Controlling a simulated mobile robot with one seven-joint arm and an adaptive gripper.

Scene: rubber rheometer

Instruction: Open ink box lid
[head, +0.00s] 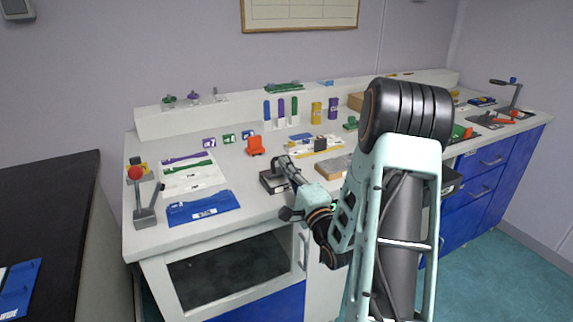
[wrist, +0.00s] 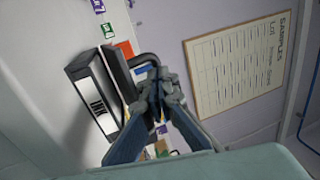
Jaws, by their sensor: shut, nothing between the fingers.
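The ink box (head: 267,183) is a small dark box on the white bench, left of my arm in the head view. In the wrist view the ink box (wrist: 82,90) shows its front with a white INK label. A dark flat panel, seemingly the lid (wrist: 118,72), stands along its upper side with a thin gap between; I cannot tell how far it is raised. My gripper (wrist: 158,92) is shut and empty, its tips close beside the panel. In the head view my gripper (head: 283,164) is at the box and hides part of it.
A wooden board (head: 333,167) lies right of the box. An orange object (head: 255,146) stands behind it. A blue folder (head: 203,207) and a lever with a red knob (head: 139,195) are at the left. The bench front between box and folder is clear.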

